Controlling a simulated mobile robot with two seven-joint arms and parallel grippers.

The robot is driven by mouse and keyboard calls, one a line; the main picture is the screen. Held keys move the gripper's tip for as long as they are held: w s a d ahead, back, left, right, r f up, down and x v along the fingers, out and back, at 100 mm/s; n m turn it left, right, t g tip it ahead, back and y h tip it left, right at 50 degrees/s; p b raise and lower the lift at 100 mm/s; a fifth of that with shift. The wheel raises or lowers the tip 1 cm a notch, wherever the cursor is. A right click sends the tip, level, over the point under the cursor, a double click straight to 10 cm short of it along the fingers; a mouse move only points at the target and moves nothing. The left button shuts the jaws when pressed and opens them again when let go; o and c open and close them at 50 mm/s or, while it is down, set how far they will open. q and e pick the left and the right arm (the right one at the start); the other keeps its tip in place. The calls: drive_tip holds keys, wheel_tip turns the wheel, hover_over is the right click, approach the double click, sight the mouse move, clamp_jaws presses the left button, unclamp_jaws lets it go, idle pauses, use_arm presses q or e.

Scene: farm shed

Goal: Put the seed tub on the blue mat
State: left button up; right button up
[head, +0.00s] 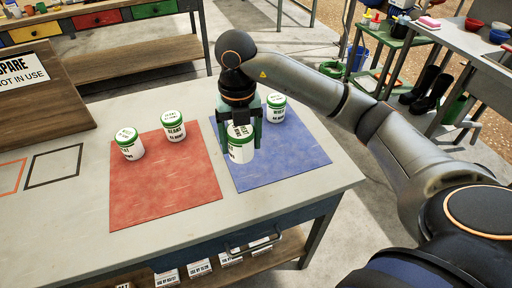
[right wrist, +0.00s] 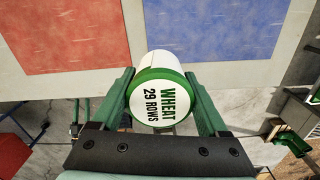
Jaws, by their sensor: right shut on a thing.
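My right gripper (head: 241,141) is shut on a white seed tub (head: 241,154) with a green-rimmed lid, in front of the left part of the blue mat (head: 290,165) in the head view. In the right wrist view the tub (right wrist: 160,100) sits between the green fingers, and its lid reads "WHEAT 29 ROWS". It seems held above the table; the exact height is unclear. Another tub (head: 275,107) stands on the blue mat's far part. Two tubs, one at left (head: 129,143) and one farther back (head: 173,126), stand on the red mat (head: 165,190). My left gripper is out of view.
The grey table (head: 90,225) has outlined squares at the left and a "SPARE NOT IN USE" board (head: 45,90) at the back left. The blue mat's front right is clear. Packets (head: 200,268) lie on the shelf below. Side benches stand behind.

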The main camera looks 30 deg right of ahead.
drive_tip(key=w+d+f, duration=0.2)
drive_tip(key=d+f, duration=0.1)
drive_tip(key=w+d+f, duration=0.1)
drive_tip(key=d+f, duration=0.1)
drive_tip(key=shift+f, duration=0.1)
drive_tip(key=shift+w+d+f, duration=0.35)
drive_tip(key=shift+d+f, duration=0.1)
drive_tip(key=shift+f, duration=0.25)
wheel_tip(320, 180, down, 3)
drive_tip(key=shift+d+f+p, duration=0.1)
drive_tip(key=shift+d+p, duration=0.05)
drive_tip(key=shift+p, duration=0.4)
drive_tip(key=shift+w, duration=0.1)
drive_tip(key=shift+f, duration=0.1)
drive_tip(key=shift+f, duration=0.1)
drive_tip(key=o, duration=1.4)
